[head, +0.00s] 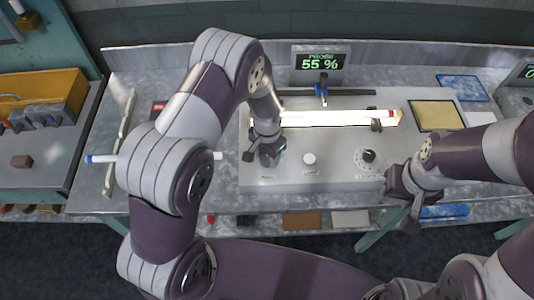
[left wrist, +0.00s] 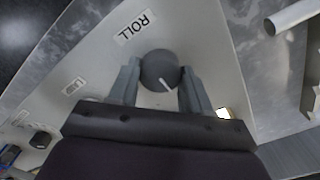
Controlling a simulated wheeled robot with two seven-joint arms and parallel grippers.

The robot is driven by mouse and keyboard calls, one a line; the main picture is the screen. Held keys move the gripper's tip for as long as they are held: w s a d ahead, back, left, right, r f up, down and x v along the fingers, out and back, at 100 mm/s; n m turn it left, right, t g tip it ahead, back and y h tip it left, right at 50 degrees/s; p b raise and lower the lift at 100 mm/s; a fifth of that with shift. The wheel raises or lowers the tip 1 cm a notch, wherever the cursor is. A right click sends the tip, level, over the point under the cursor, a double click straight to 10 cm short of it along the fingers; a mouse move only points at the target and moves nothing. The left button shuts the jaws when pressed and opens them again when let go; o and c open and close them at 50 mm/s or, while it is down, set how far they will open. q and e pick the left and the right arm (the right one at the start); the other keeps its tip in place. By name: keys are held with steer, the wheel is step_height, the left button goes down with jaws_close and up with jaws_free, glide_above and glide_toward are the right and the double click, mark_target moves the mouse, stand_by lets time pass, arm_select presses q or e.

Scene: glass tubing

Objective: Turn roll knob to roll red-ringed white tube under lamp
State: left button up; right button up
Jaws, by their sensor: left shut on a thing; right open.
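The roll knob (left wrist: 160,66) is a dark round knob with a white pointer line, below the printed word ROLL. My left gripper (left wrist: 160,88) is shut on it, one finger on each side. In the head view my left gripper (head: 266,152) stands at the left of the grey machine's panel and hides the knob. The white tube (head: 335,119) lies horizontally across the machine, glowing brightly, with a red ring near its right end. My left arm covers its left end. My right gripper (head: 405,196) is open and empty near the panel's lower right edge.
A display (head: 320,61) reads 55 % behind the tube. A white button (head: 309,158) and a black dial (head: 368,156) sit on the panel. A blue-ended white tube (head: 103,159) lies at the left, partly behind my arm. A tan pad (head: 436,116) lies at the right.

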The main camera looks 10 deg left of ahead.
mark_target(267, 157)
arm_select(q)
steer(key=n, duration=0.2)
steer(key=shift+n+b, duration=0.3)
steer(key=shift+n, duration=1.1)
steer(key=o, duration=1)
steer(key=shift+o, duration=0.2)
steer(key=shift+r, duration=0.15)
step_height(267, 157, up, 12)
steer(key=b, duration=0.3)
steer(key=shift+r, duration=0.25)
